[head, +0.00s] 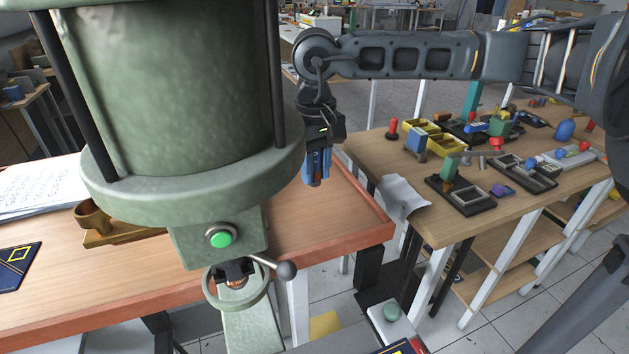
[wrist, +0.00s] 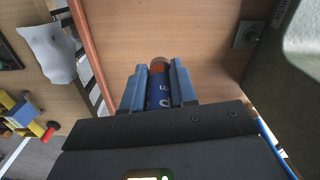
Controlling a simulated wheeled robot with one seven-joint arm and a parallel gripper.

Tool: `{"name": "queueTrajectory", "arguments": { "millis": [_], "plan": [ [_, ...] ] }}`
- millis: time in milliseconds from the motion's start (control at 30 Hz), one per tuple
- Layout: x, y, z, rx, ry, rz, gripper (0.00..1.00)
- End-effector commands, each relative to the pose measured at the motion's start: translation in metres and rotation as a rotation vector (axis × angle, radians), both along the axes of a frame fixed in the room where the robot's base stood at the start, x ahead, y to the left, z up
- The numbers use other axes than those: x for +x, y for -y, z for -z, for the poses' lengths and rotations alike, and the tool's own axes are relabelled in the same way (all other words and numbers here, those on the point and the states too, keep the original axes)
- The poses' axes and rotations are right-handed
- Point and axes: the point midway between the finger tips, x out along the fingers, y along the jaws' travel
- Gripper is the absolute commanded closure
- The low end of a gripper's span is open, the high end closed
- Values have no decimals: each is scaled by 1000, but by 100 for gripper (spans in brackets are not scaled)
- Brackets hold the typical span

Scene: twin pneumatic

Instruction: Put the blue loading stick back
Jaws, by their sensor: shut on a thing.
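My gripper (head: 317,182) hangs above the right part of the wooden table with the red-brown edge, beside the big green machine. It is shut on the blue loading stick (wrist: 159,92). In the wrist view the stick lies between the two blue fingers, with a reddish-brown end showing at the tips and pale lettering on its side. The rest of the stick is hidden by the gripper. In the head view the stick can hardly be told from the blue fingers.
The green machine (head: 180,90), with a green button and a lever, blocks much of the head view. A brown cup-like holder (head: 92,218) stands on the table (head: 340,225) at left. A cluttered second table (head: 375,150) is at right. The tabletop below my gripper looks clear.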

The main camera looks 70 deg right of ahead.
Motion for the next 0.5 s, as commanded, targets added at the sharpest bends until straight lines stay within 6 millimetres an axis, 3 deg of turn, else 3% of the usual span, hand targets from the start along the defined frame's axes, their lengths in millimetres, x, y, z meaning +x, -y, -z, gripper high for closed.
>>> {"name": "queueTrajectory", "arguments": {
  "millis": [333, 500],
  "plan": [
    [2, -1, 36, 2, 0, 3, 98],
    [1, -1, 42, -1, -1, 1, 98]
  ]
}}
